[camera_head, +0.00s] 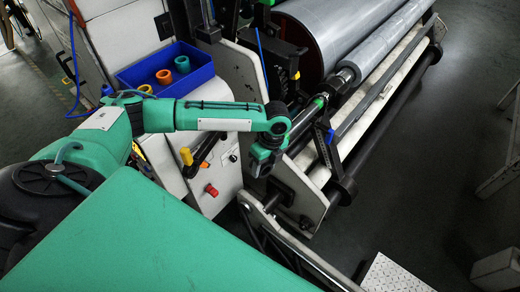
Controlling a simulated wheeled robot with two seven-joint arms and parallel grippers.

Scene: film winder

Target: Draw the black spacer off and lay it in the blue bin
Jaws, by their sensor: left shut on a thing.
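The blue bin (166,69) stands on the machine cabinet at the upper left, with orange, teal and yellow ring-like pieces in it. My green left arm reaches across from the left. Its left gripper (284,142) is at the near end of the winder shaft (306,118), below a bright green ring on it. The gripper is shut on a dark piece there that I take for the black spacer; its outline is mostly hidden by the wrist and blends with the dark shaft. I cannot tell if it is still around the shaft. My right gripper is not in view.
A large film roll (345,35) lies behind the shaft, with long rollers beside it. The cabinet front carries a yellow knob (186,156) and a red knob (212,190). My forearm passes just in front of the bin.

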